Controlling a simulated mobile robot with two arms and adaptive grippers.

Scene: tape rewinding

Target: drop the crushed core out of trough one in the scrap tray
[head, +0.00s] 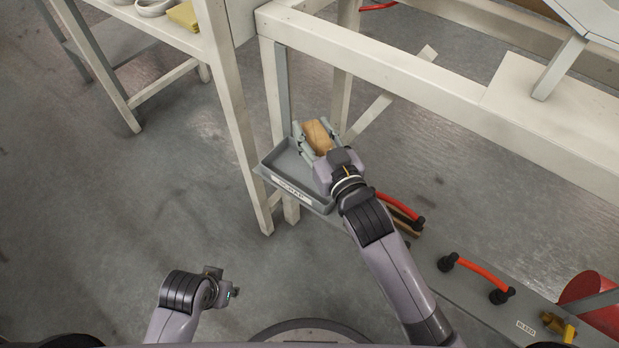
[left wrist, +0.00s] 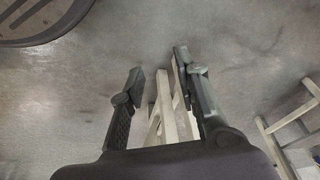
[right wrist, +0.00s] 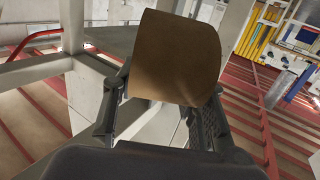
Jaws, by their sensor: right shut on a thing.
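The crushed core (head: 318,136) is a brown cardboard piece. My right gripper (head: 318,139) is shut on it and holds it over the back part of the grey scrap tray (head: 272,160). The core also shows large between the fingers in the right wrist view (right wrist: 177,58). The tray has a "SCRAP" label on its front wall and sits by the legs of the pale frame. My right wrist hides part of the tray's right side. My left gripper (left wrist: 158,85) is open and empty, low over bare floor. Trough one cannot be made out.
A pale frame (head: 400,65) stands behind and right of the tray, with a post (head: 235,100) close on its left. Red-handled bars (head: 480,275) lie on a grey surface at the lower right. The floor at left is clear.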

